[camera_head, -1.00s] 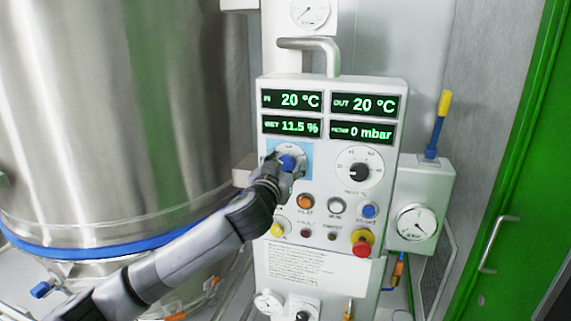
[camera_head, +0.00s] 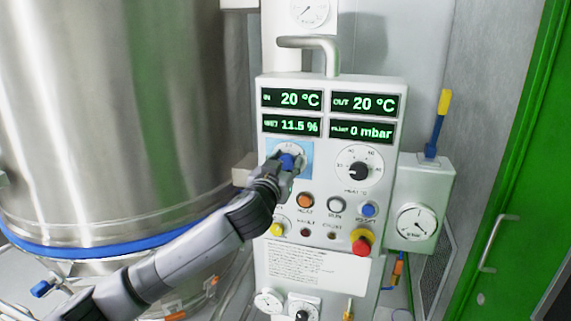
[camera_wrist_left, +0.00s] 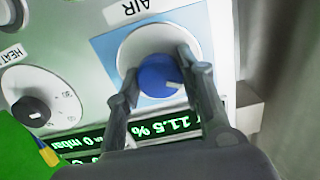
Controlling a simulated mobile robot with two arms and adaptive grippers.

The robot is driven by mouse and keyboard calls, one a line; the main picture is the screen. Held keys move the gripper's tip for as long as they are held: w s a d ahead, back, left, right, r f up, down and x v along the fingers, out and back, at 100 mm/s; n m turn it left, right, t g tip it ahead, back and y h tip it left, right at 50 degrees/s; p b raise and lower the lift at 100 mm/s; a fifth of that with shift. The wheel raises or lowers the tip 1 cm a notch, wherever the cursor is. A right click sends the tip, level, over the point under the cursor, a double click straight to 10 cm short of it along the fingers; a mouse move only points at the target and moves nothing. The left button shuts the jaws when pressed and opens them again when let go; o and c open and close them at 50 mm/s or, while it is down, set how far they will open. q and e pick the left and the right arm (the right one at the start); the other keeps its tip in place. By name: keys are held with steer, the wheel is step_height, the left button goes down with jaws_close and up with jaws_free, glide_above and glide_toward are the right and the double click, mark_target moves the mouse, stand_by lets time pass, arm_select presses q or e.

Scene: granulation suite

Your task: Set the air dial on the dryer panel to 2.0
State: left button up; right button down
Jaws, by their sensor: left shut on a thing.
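The air dial is a blue knob (camera_head: 287,161) on a white round scale in a light blue square, at the left of the dryer panel (camera_head: 318,262). In the left wrist view the blue knob (camera_wrist_left: 158,77) sits between two dark fingers, under the upside-down label AIR (camera_wrist_left: 133,8). My left gripper (camera_head: 284,168) is shut on the knob, one finger on each side; it also shows in the left wrist view (camera_wrist_left: 158,80). A white pointer mark shows on the knob; the scale numbers around it are too hidden to read. My right gripper is not in view.
A black heat dial (camera_head: 359,171) is right of the air dial. Below are several buttons and a red emergency knob (camera_head: 362,243). Green displays (camera_head: 291,99) are above. A large steel vessel (camera_head: 120,120) stands at left, a green door (camera_head: 510,200) at right.

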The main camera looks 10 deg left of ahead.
arm_select(q)
steer(key=m, duration=0.3)
steer(key=shift+p, duration=0.35)
steer(key=m+p, duration=0.1)
steer(key=m, duration=0.1)
steer(key=shift+r+m, duration=0.1)
steer(key=shift+m, duration=0.2)
steer(key=m+p, duration=0.2)
steer(key=m, duration=0.3)
steer(key=shift+d+m+p, duration=0.1)
steer(key=shift+m+p, duration=0.3)
steer(key=o, duration=1.1)
steer(key=shift+o, duration=0.2)
